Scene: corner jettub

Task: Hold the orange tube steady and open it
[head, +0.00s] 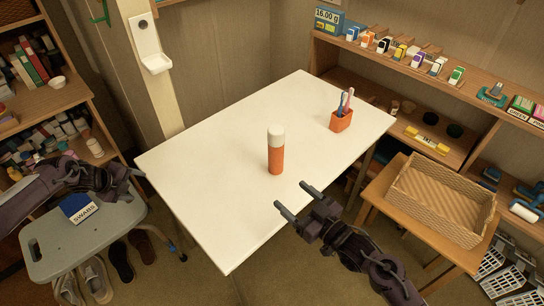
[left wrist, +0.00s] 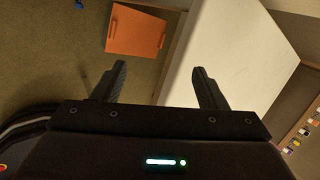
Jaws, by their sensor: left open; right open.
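The orange tube (head: 276,160) stands upright near the middle of the white table (head: 215,150), with a white cap (head: 276,136) on top. My right gripper (head: 293,198) is open and empty near the table's front right edge, a short way from the tube and not touching it. My left gripper (head: 134,172) is at the table's left corner, well away from the tube. In the left wrist view its two fingers (left wrist: 159,70) are apart with nothing between them. The tube does not show in that view.
An orange cup (head: 341,121) with brushes stands at the table's back right. A wicker basket (head: 440,205) sits on a wooden stand at the right. A grey stool (head: 60,238) holds a blue swabs box (head: 79,208). The tabletop around the tube is clear.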

